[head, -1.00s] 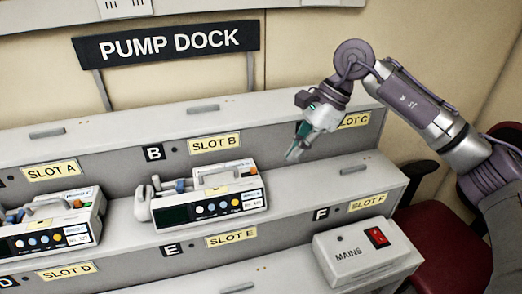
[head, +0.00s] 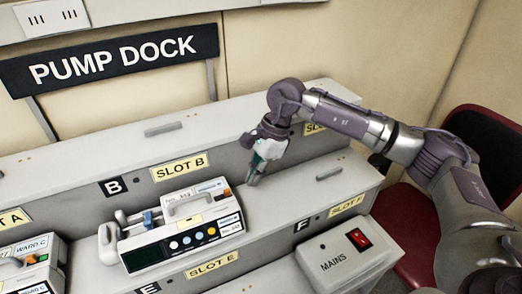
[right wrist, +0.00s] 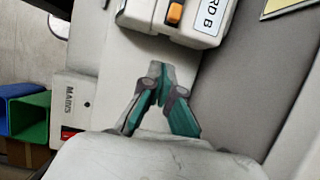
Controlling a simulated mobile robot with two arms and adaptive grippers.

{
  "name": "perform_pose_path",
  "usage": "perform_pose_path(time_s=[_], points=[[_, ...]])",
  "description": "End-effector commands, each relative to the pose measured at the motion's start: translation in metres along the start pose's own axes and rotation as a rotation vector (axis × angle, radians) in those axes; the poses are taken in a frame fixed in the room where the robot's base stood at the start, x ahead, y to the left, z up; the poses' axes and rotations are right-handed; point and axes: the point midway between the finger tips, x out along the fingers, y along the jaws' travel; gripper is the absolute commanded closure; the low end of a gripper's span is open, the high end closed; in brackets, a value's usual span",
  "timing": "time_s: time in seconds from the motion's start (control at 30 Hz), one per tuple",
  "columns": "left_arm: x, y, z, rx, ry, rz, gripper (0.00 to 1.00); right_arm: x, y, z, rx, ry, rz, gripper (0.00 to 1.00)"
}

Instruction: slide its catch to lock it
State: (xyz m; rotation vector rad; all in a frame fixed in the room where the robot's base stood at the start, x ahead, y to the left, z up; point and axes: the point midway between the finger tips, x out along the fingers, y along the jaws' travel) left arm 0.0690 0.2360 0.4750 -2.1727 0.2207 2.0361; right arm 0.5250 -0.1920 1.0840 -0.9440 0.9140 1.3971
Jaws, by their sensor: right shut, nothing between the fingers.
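A white infusion pump (head: 180,244) with a carry handle and a dark screen sits on the middle shelf below the SLOT B label (head: 179,167). Its right end, with an orange button and a ward label, shows in the right wrist view (right wrist: 186,18). My right gripper (head: 253,180) is just right of the pump, pointing down, shut and empty. In the right wrist view its fingertips (right wrist: 160,72) are together, apart from the pump. A grey bar (head: 163,128) lies on the top ledge above SLOT B. I cannot tell which part is the catch. My left gripper is out of view.
Another pump (head: 32,266) stands at the left. A MAINS box (head: 340,255) with a red switch is at the front right. Another grey bar (head: 329,173) lies on the shelf right of my gripper. A dark red chair (head: 405,210) is beyond the dock's right end.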

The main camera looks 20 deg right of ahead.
Motion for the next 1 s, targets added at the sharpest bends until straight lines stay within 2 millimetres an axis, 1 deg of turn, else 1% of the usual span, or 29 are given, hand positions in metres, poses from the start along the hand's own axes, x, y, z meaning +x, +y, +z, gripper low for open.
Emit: perform_pose_path(time_s=[0.03,0.1,0.23,0.4,0.7,0.77,0.9,1.0], points=[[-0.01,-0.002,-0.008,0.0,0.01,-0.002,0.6,0.0,0.0,0.01,-0.005,-0.001,0.001,1.0],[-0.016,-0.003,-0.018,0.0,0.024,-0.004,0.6,0.004,0.0,0.021,-0.005,-0.001,0.001,1.0],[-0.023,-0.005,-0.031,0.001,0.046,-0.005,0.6,0.01,0.0,0.032,-0.003,0.0,0.0,1.0],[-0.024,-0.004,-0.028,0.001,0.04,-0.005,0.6,0.015,0.0,0.038,-0.001,-0.001,0.0,1.0],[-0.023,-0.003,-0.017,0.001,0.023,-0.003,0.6,0.016,0.0,0.038,-0.001,-0.001,-0.001,1.0],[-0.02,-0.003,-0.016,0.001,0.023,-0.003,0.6,0.018,0.0,0.04,-0.002,-0.001,-0.001,1.0],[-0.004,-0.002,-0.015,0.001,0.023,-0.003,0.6,0.028,0.0,0.054,-0.007,-0.003,-0.001,1.0],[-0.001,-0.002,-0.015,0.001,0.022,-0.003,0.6,0.027,0.0,0.062,-0.004,-0.002,-0.001,1.0]])
